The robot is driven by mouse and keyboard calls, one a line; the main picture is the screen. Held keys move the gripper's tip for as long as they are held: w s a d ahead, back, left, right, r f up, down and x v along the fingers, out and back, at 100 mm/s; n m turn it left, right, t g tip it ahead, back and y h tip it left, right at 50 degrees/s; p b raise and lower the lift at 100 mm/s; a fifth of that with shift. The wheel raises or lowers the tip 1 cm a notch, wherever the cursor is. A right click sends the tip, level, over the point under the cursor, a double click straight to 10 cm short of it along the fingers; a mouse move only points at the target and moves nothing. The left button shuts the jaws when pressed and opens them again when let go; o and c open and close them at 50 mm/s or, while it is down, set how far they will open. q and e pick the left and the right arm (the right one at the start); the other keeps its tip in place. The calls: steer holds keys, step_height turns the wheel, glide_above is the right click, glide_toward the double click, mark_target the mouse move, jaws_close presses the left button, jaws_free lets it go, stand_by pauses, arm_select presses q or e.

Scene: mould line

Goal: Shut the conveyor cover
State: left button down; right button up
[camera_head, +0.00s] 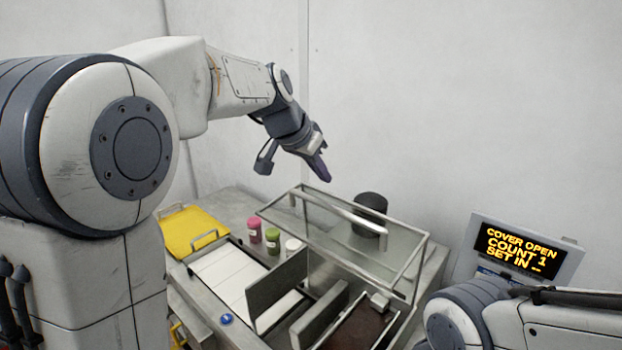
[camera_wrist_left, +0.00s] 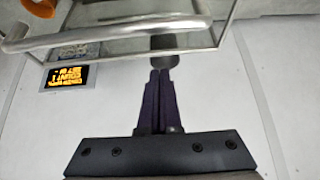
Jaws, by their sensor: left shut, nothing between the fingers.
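The conveyor cover (camera_head: 335,240) is a clear panel in a metal frame with a bar handle (camera_head: 345,208). It stands raised and tilted over the conveyor. The handle also shows across the top left of the left wrist view (camera_wrist_left: 110,38). My left gripper (camera_head: 322,174) is shut and empty, in the air above the cover's far left corner and apart from it. Its closed dark fingers show in the left wrist view (camera_wrist_left: 160,90). The display (camera_head: 517,247) reads "COVER OPEN COUNT 1 SET IN". My right gripper is out of view.
A black cylinder (camera_head: 370,213) stands behind the cover. A yellow tray (camera_head: 192,231), a pink-red jar (camera_head: 254,228), a green jar (camera_head: 272,240) and a white item (camera_head: 293,245) sit at left. Upright grey plates (camera_head: 275,288) stand near the brown mould area (camera_head: 362,332). A wall closes off the back.

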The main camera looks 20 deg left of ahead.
arm_select(q)
steer(key=shift+s+a+f, duration=0.1)
steer(key=shift+f, duration=0.25)
steer(key=shift+s+a+f+p, duration=0.15)
steer(key=shift+s+a+p, duration=0.1)
steer(key=shift+s, duration=0.3)
steer(key=shift+s+a+f+p, duration=0.1)
steer(key=shift+s+a+p, duration=0.15)
steer(key=shift+s, duration=0.25)
steer(key=shift+s+a+f, duration=0.15)
steer(key=shift+s+f, duration=0.15)
steer(key=shift+s, duration=0.1)
